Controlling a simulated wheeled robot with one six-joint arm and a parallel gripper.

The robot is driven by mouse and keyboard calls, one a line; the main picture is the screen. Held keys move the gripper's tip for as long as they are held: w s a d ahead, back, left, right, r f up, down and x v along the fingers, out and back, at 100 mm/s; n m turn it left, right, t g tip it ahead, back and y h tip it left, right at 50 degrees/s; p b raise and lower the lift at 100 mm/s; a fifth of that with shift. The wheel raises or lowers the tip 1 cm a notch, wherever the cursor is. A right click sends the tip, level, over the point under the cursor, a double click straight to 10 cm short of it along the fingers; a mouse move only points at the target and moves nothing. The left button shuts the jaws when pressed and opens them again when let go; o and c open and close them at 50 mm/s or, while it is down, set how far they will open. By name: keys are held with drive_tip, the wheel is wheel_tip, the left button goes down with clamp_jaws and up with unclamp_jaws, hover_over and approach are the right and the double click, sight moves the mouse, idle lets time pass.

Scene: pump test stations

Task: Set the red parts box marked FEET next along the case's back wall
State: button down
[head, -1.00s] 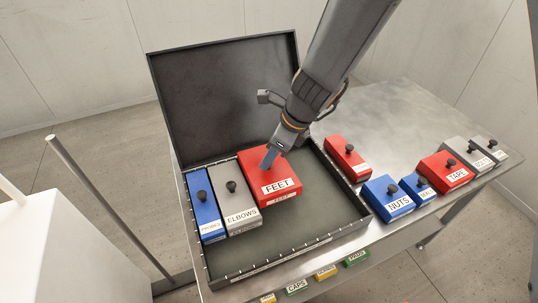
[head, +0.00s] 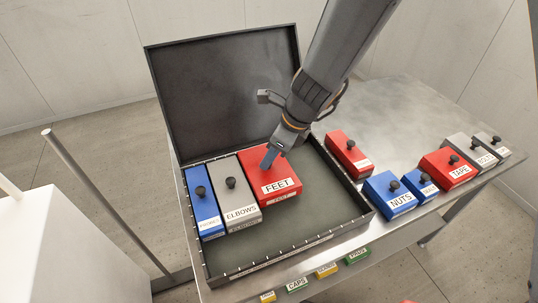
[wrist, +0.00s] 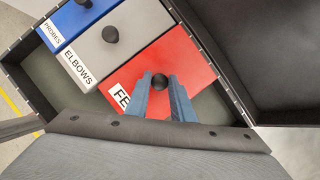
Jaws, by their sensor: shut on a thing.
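The red box marked FEET (head: 281,187) is in the open black case (head: 325,236), by its back wall and just right of the grey ELBOWS box (head: 236,197). My gripper (head: 268,160) is shut on the knob of the FEET box from above. In the wrist view the blue fingers (wrist: 161,98) are on either side of the black knob (wrist: 160,82), and the red box (wrist: 181,66) lies close along the grey box (wrist: 117,44). I cannot tell whether the red box rests on the case floor.
A blue PROBES box (head: 204,205) is at the case's left end. The case floor is free to the right and front. The raised lid (head: 225,95) stands behind. Right of the case are a red box (head: 348,154), blue NUTS box (head: 389,194) and red TAPE box (head: 448,167).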

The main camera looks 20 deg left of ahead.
sight(280, 171)
drive_tip(key=shift+f+b, duration=0.4)
drive_tip(key=shift+f, duration=0.15)
idle(0.6)
idle(0.4)
drive_tip(key=c, duration=1.5)
unclamp_jaws()
drive_tip(key=shift+o, duration=0.2)
drive_tip(key=v, duration=0.7)
drive_tip(key=shift+d+r+p, duration=0.2)
drive_tip(key=shift+r+p, duration=0.15)
drive_tip(key=shift+p, duration=0.1)
drive_tip(key=shift+d, duration=0.1)
drive_tip(key=s+d+n+h, duration=0.2)
drive_tip(key=d+n, duration=0.7)
drive_tip(key=d, duration=0.7)
drive_tip(key=s+d+r+n+t+h, duration=0.1)
drive_tip(key=s+d+n+h, duration=0.1)
drive_tip(key=d+n, duration=0.8)
drive_tip(key=s+d, duration=0.1)
drive_tip(key=d, duration=0.5)
drive_tip(key=shift+s+r, duration=0.25)
drive_tip(key=shift+s, duration=0.1)
